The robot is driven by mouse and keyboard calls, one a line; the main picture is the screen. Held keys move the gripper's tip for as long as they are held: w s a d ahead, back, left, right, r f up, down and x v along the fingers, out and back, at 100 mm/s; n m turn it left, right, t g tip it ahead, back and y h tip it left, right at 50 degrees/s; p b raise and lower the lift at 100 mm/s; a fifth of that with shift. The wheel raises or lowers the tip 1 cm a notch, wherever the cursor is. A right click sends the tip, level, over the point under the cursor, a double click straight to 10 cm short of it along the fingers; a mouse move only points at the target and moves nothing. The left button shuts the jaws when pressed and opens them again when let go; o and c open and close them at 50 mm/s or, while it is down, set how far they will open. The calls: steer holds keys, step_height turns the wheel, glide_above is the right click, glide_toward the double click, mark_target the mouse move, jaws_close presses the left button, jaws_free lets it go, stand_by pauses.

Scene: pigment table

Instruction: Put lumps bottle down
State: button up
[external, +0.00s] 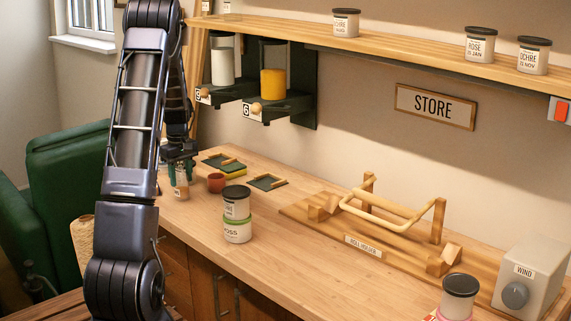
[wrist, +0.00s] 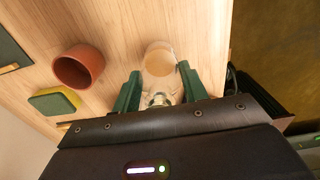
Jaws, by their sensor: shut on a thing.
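A small clear bottle (external: 181,187) with a pale label and tan contents is at the left end of the wooden counter. I take it for the lumps bottle; its label is too small to read. My gripper (external: 180,164) is shut on it from above and holds it upright. In the wrist view, the bottle (wrist: 159,62) sits between the two green fingers of my gripper (wrist: 160,80), over the counter near its edge. I cannot tell whether its base touches the wood.
A terracotta pot (external: 216,182) stands close beside the bottle, with a green-and-yellow sponge (wrist: 53,102) near it. Stacked jars (external: 237,230) stand nearer the front edge. A roll holder (external: 345,240) fills the right. The counter (external: 185,225) is bare left of the jars.

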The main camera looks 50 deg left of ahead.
steer(key=shift+f, duration=0.3)
steer(key=o, duration=1)
steer(key=shift+o, duration=0.2)
steer(key=shift+r, duration=0.1)
step_height(320, 180, up, 12)
steer(key=shift+r, duration=0.1)
